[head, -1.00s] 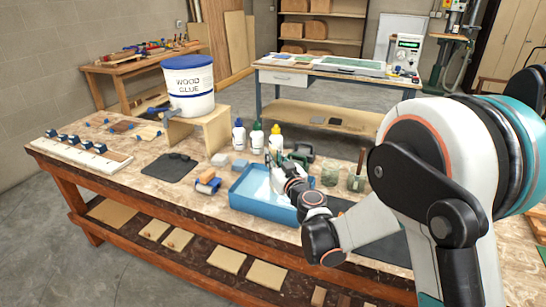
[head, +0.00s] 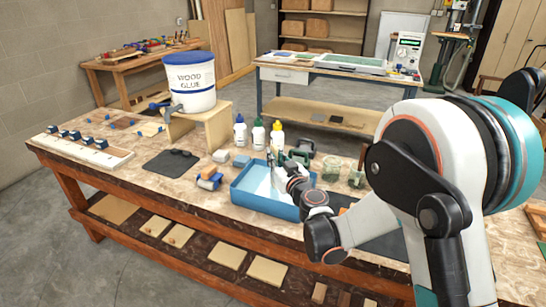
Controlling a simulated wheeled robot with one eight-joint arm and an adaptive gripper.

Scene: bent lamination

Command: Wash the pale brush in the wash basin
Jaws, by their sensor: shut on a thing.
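The blue wash basin (head: 252,203) stands on the long workbench, with pale liquid inside. My gripper (head: 273,167) is over the basin, its wrist crossing the right rim from the right. It is shut on a slim upright thing, taken to be the pale brush (head: 270,158). This thing is small in view and partly hidden by my gripper. Whether its bristles touch the liquid cannot be made out.
Several glue bottles (head: 258,134) stand just behind the basin. Glass jars (head: 331,172) stand to its right. A wood glue bucket (head: 189,85) sits on a wooden stand (head: 210,130) at the back left. A dark mat (head: 171,164) lies left on the workbench (head: 135,178).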

